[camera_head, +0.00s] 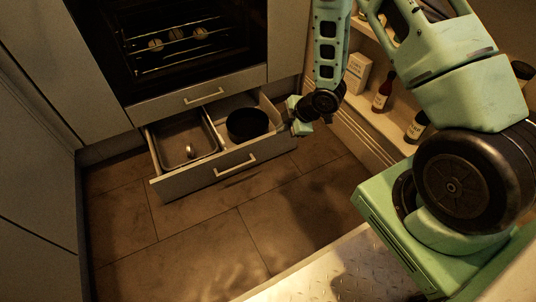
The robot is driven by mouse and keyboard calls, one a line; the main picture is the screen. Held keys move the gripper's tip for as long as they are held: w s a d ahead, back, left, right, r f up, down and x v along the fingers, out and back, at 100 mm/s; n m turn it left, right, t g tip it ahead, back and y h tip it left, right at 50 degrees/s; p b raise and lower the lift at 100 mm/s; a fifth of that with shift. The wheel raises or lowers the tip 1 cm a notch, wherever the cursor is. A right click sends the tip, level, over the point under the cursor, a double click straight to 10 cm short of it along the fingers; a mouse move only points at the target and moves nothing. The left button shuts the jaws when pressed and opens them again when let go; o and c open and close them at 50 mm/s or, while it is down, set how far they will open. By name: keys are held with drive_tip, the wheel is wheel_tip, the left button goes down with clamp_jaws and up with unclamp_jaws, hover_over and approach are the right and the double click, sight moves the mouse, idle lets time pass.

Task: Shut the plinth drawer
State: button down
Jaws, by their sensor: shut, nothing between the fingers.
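The plinth drawer (228,171) is pulled out at floor level below the oven. It has a grey front with a pale bar handle (235,166). Inside it are a grey baking tray (185,140) on the left and a dark round pan (247,124) on the right. My gripper (296,126) is shut and empty, beside the right end of the drawer front. I cannot tell whether it touches the drawer.
A closed drawer (204,94) with its own handle sits between the oven (180,40) and the plinth drawer. Bottles (383,92) and a box (356,73) stand on a low shelf at right. The tiled floor (200,235) in front is clear.

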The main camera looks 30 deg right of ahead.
wheel_tip(320, 180, down, 7)
drive_tip(key=d+n+b, duration=0.1)
drive_tip(key=d+b, duration=0.1)
drive_tip(key=b, duration=0.9)
approach(259, 146)
drive_tip(key=shift+y, duration=0.3)
drive_tip(key=x, duration=0.5)
drive_tip(key=shift+s+d+f, duration=0.15)
drive_tip(key=shift+d, duration=0.1)
